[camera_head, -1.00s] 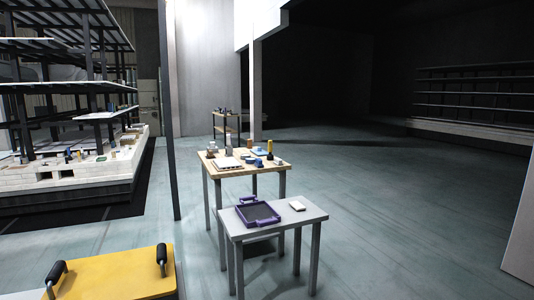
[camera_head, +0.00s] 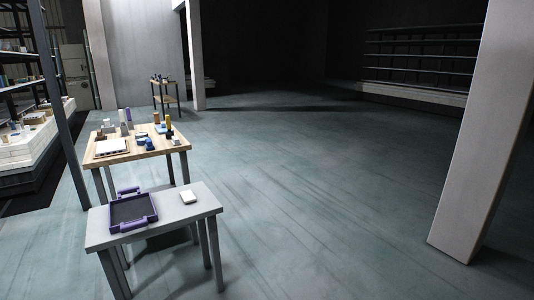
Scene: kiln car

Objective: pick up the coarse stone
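I cannot tell for sure which thing is the coarse stone. A small pale block (camera_head: 188,197) lies flat on the right part of the grey table (camera_head: 198,212). A purple-rimmed tray (camera_head: 133,225) with a dark inside lies to its left on the same table, apart from it. Behind it, a wooden table (camera_head: 165,143) holds several small items, too small to identify. My gripper is not in view.
A dark post (camera_head: 62,110) and a laden kiln car (camera_head: 40,140) stand at the left. A small shelf stand (camera_head: 165,98) is farther back. A pale pillar (camera_head: 478,150) rises at the right. The floor (camera_head: 320,190) between is clear.

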